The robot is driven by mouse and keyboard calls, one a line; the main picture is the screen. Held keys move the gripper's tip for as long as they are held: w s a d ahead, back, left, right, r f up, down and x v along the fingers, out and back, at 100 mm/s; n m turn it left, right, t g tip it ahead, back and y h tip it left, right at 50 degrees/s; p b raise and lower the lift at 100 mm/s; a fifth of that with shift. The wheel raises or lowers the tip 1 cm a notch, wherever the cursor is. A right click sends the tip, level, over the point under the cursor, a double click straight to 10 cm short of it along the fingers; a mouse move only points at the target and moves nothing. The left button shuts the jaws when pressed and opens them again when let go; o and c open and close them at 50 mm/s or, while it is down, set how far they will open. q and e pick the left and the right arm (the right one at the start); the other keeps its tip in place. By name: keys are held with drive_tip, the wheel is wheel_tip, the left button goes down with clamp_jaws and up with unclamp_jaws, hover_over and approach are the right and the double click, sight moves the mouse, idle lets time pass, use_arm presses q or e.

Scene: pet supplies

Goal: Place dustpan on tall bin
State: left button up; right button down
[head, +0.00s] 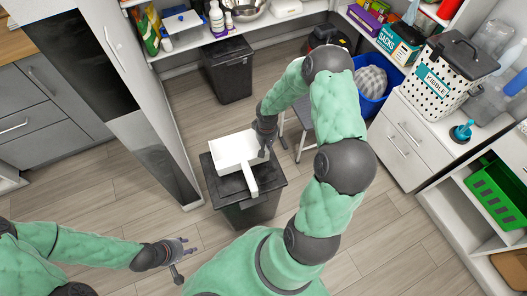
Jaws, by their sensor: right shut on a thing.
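The white dustpan (231,155) is over the lid of a tall black bin (272,193), its handle pointing toward the bottom of the picture. I cannot tell whether it touches the lid or hangs just above it. My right gripper (262,150) is shut on the dustpan at its right side; the fingertips are partly hidden. My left gripper (184,257) is open and empty, low over the floor to the left of the bin.
Another black bin (228,72) stands under the back shelf. A tall grey cabinet (140,90) is close on the left. A blue tub (371,98), a stool (303,125) and white drawers (400,140) are on the right. Wooden floor (150,210) is clear around the tall bin's front.

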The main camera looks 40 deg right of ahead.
drive_tip(key=shift+w+a+f, duration=0.1)
drive_tip(key=shift+w+f, duration=0.2)
drive_tip(key=shift+w+a+f+b, duration=0.15)
drive_tip(key=shift+f+b, duration=0.35)
drive_tip(key=shift+f, duration=0.4)
drive_tip(key=shift+w+d+f+b, duration=0.15)
drive_tip(key=shift+f+b, duration=0.35)
drive_tip(key=shift+f, duration=0.4)
drive_tip(key=shift+a, duration=0.1)
drive_tip(key=shift+f, duration=0.15)
drive_tip(key=c, duration=1.4)
unclamp_jaws()
drive_tip(key=shift+o, duration=0.2)
drive_tip(key=shift+r, duration=0.2)
wheel_tip(320, 180, up, 12)
drive_tip(key=p, duration=0.4)
